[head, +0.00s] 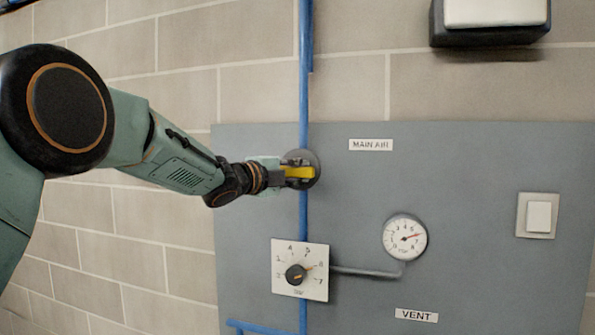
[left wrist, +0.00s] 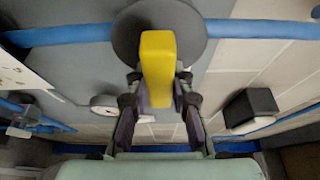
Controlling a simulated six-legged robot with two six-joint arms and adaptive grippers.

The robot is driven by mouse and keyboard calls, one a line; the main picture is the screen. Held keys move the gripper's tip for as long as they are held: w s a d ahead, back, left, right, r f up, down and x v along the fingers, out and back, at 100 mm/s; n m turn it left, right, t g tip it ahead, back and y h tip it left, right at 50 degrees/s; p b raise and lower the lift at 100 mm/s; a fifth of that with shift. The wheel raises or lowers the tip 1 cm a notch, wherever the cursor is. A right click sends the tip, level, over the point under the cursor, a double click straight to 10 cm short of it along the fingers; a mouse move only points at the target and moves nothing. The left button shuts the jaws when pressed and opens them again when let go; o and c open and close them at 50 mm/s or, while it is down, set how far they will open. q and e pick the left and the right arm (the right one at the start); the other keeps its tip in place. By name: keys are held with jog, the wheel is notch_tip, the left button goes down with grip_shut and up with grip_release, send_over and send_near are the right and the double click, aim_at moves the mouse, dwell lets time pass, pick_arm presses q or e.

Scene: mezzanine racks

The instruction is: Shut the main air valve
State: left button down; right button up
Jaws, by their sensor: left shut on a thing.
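The main air valve has a yellow handle (head: 299,172) on a round grey body, on a vertical blue pipe (head: 304,80) left of the MAIN AIR label (head: 370,144). The handle lies roughly horizontal, across the pipe. My left gripper (head: 284,176) reaches in from the left and is shut on the handle. In the left wrist view the yellow handle (left wrist: 158,65) stands between the two fingers of the gripper (left wrist: 158,98), crossing the blue pipe (left wrist: 260,29) in front of the dark round valve body (left wrist: 127,38). My right gripper is in neither view.
A grey panel (head: 470,180) on the block wall carries a square dial with a knob (head: 296,274) below the valve, a round gauge (head: 405,238), a white switch (head: 537,215) and a VENT label (head: 416,315). A dark box with a pale front (head: 490,14) hangs above.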

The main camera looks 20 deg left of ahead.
pick_arm(q)
jog(key=shift+f, duration=0.1)
dwell(0.3)
jog(key=c, duration=1.2)
grip_release()
jog(key=shift+o, duration=0.2)
jog(key=shift+s+a, duration=0.25)
jog(key=shift+s, duration=0.25)
jog(key=v, duration=1.1)
jog(key=shift+d, duration=0.1)
